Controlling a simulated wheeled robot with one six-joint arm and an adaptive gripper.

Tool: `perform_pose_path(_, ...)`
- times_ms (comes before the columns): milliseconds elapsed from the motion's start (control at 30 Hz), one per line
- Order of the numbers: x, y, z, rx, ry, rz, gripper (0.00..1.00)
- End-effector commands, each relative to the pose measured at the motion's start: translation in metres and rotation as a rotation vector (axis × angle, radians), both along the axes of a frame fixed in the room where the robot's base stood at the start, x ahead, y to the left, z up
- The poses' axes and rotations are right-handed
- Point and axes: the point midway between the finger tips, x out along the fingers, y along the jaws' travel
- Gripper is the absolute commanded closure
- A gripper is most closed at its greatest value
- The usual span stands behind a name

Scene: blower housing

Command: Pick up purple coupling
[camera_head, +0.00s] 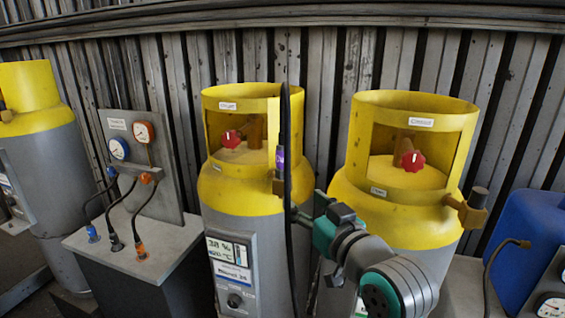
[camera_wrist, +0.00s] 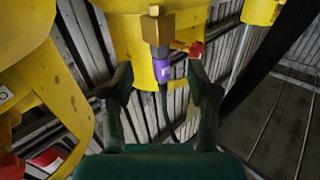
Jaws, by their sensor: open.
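The purple coupling (camera_head: 280,158) sits on a black hose at the right side of the left yellow-topped cylinder (camera_head: 241,190), above a brass-coloured bracket. In the wrist view the purple coupling (camera_wrist: 161,70) shows between my two dark green fingers, near their tips, below a brass block (camera_wrist: 157,27). My gripper (camera_wrist: 158,76) is open, with a finger on each side of the coupling in the picture and gaps between. I cannot tell whether the fingertips reach its depth. In the head view my gripper (camera_head: 309,207) is below and right of the coupling, its fingers partly hidden.
A second yellow-topped cylinder (camera_head: 411,195) with a red valve knob (camera_head: 412,159) stands to the right. A gauge panel (camera_head: 145,165) with hoses stands on a grey cabinet at left. A blue container (camera_head: 525,240) is at far right. A corrugated wall is behind.

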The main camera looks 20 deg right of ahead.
Motion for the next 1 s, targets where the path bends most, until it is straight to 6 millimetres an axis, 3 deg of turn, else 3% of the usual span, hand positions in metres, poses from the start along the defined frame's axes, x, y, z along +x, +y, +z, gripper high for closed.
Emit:
perform_pose_path(100, 0.002, 0.0, 0.028, -0.017, -0.015, 0.01, 0.41)
perform_pose_path(267, 0.003, 0.001, 0.044, -0.028, -0.019, 0.017, 0.41)
perform_pose_path(600, 0.046, 0.007, 0.046, -0.03, -0.017, 0.019, 0.41)
perform_pose_path(867, 0.063, 0.009, 0.046, -0.031, -0.018, 0.018, 0.41)
perform_pose_path(1000, 0.082, 0.01, 0.046, -0.031, -0.017, 0.018, 0.41)
